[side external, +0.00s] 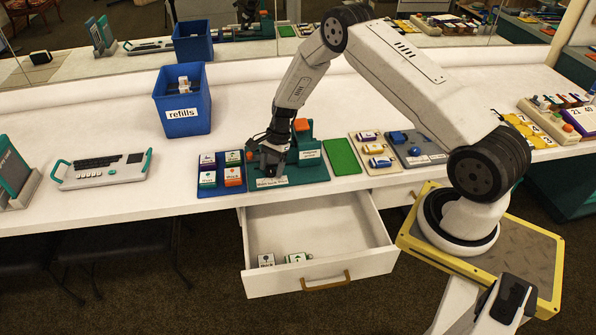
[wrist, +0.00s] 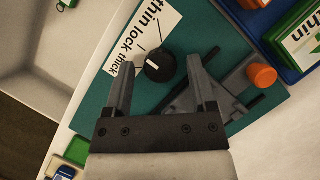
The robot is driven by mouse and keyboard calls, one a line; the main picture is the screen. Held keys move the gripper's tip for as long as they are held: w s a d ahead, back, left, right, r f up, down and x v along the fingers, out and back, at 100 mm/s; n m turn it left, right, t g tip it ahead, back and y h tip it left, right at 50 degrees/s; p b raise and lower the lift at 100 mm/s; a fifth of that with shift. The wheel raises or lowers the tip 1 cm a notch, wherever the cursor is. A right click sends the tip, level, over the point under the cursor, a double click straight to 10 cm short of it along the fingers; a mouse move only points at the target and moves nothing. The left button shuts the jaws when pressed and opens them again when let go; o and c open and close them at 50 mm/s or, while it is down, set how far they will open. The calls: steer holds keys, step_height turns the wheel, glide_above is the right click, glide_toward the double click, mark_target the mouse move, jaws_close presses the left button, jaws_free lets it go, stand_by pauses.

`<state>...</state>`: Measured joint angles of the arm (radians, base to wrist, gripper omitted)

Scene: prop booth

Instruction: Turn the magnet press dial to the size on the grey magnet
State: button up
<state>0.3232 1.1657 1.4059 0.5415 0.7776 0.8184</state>
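The magnet press (side external: 312,172) is a teal unit with an orange knob at the back. Its black round dial (wrist: 158,68) sits beside a white label (wrist: 146,36) reading thin, lock, thick. The dial's white mark points up-left in the wrist view, seemingly at the middle line, lock. My gripper (wrist: 161,57) is open with one finger on each side of the dial; I cannot tell whether they touch it.
Coloured labelled blocks stand on a blue tray (side external: 220,190) left of the press. A green pad (side external: 341,157) and a tan tray (side external: 387,180) are to its right. The drawer (side external: 320,225) stands open below. A blue refills bin (side external: 183,105) is behind left.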

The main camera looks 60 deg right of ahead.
jaws_close()
steer(key=shift+n, duration=0.3)
steer(key=n+g, duration=0.1)
steer(key=n, duration=0.2)
steer(key=n+g, duration=0.1)
steer(key=n, duration=0.2)
steer(key=shift+w+h, duration=0.2)
steer(key=shift+h, duration=0.2)
steer(key=n+g, duration=0.1)
steer(key=n, duration=0.1)
steer(key=n+g+h, duration=0.1)
steer(key=n, duration=0.2)
steer(key=shift+w+a, duration=0.1)
steer(key=shift+a, duration=0.05)
steer(key=shift+n, duration=0.3)
steer(key=shift+o, duration=1)
jaws_free()
steer(key=shift+r, duration=0.1)
